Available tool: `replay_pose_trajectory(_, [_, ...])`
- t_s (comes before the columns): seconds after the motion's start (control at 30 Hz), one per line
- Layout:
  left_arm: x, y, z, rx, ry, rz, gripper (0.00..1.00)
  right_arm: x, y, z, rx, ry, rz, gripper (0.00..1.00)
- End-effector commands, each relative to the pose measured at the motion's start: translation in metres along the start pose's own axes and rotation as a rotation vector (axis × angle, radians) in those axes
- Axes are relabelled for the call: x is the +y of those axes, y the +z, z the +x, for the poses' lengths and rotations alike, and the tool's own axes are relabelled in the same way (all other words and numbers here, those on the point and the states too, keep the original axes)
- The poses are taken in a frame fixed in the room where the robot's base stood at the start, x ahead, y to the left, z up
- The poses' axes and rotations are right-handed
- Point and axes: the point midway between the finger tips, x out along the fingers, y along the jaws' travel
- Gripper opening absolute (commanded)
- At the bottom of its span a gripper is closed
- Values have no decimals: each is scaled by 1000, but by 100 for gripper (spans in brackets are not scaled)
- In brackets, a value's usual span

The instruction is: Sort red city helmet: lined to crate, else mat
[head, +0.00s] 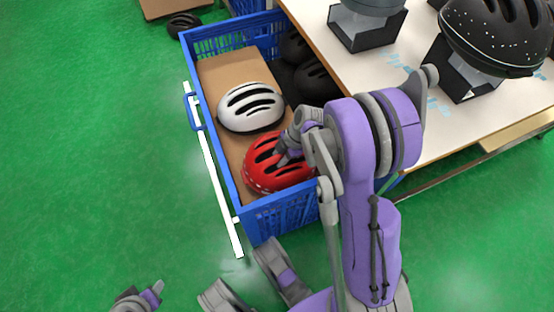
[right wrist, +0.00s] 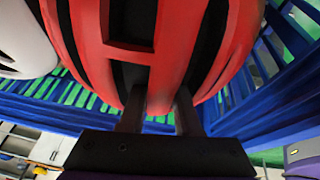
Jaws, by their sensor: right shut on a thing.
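The red city helmet (head: 262,178) is in the near end of the blue crate (head: 205,120), vented shell up. My right gripper (head: 287,158) reaches down onto it and is shut on it. In the right wrist view the red shell (right wrist: 90,45) fills the top, with the two fingers of the gripper (right wrist: 159,112) at its vent slots. The inside of the helmet is hidden, so I cannot tell whether it is lined. What seems to be my left gripper (head: 150,297) shows at the bottom left edge, too cut off to judge. I see no mat.
A white helmet (head: 250,107) lies behind the red one on brown cardboard (head: 235,68) in the crate. Dark helmets (head: 316,82) lie along its right side. A table (head: 425,130) with helmets on stands stands at the right. Green floor at left is mostly free.

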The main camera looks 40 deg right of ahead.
Motion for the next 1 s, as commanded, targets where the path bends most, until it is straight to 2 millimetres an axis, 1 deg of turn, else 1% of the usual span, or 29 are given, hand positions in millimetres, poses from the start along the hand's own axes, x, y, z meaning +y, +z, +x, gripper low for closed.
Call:
replay_pose_trajectory(0.7, [0,0,0,0,0,0,50,-1,4,10,0,0,0,0])
replay_pose_trajectory(0.87, [0,0,0,0,0,0,50,-1,4,10,0,0,0,0])
replay_pose_trajectory(0.9, [0,0,0,0,0,0,50,-1,4,10,0,0,0,33])
replay_pose_trajectory(0.97, [0,0,0,0,0,0,50,-1,4,10,0,0,0,44])
replay_pose_trajectory(1.0, [0,0,0,0,0,0,50,-1,4,10,0,0,0,51])
